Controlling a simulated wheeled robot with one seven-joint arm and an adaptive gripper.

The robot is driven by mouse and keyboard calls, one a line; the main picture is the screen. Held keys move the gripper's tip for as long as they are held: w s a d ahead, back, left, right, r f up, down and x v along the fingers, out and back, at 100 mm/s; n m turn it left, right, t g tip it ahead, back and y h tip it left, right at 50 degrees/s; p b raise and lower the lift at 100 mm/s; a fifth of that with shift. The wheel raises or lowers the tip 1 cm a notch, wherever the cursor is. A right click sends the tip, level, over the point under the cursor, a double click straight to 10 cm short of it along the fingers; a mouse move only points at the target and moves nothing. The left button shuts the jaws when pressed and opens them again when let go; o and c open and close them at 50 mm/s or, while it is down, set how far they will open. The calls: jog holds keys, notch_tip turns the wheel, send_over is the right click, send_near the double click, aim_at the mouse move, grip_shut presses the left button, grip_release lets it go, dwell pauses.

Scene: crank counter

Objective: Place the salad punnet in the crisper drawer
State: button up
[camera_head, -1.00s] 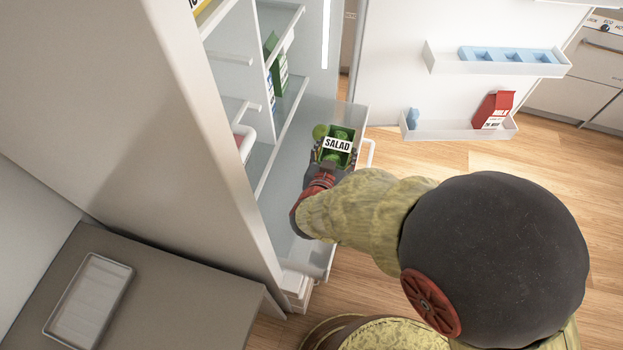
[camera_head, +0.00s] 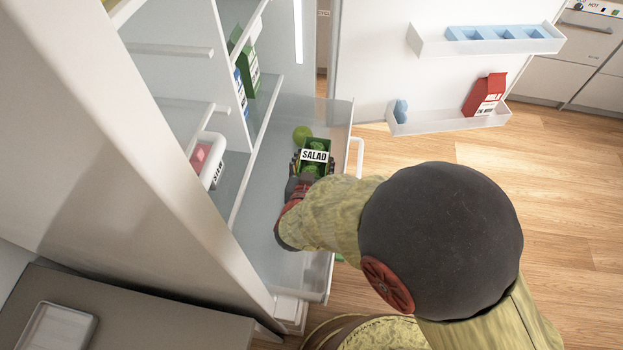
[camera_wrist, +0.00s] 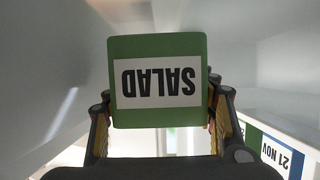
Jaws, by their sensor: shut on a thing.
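The salad punnet (camera_head: 317,143) is a green tray with a white SALAD label and green leaves. My gripper (camera_head: 304,166) is shut on it. In the wrist view the punnet (camera_wrist: 158,112) sits between the two fingers, its label upside down. The crisper drawer (camera_head: 262,248) is pulled out of the fridge, clear-walled with a white handle at the right. The punnet is over the drawer's far half; I cannot tell whether it touches the drawer floor. A round green item (camera_head: 302,133) is in the drawer just beyond the punnet.
Fridge shelves at the left hold a green carton (camera_head: 244,62) and a white tub with pink contents (camera_head: 207,160). The open door has bins with a red milk carton (camera_head: 485,95) and a blue tray (camera_head: 495,33). A grey counter (camera_head: 150,315) holds a white tray (camera_head: 58,328). The drawer's near half is clear.

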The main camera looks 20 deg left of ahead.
jog(key=shift+f+b, duration=1.2)
jog(key=shift+f, duration=1.55)
jog(key=shift+f, duration=0.15)
jog(key=o, duration=1.2)
jog(key=shift+o, duration=0.2)
jog(key=shift+r, duration=0.2)
jog(key=shift+s+r, duration=0.15)
jog(key=shift+s, duration=0.15)
jog(key=p+v, duration=0.3)
jog(key=v, duration=0.3)
jog(key=shift+s+d+r, duration=0.1)
jog(key=shift+s, duration=0.3)
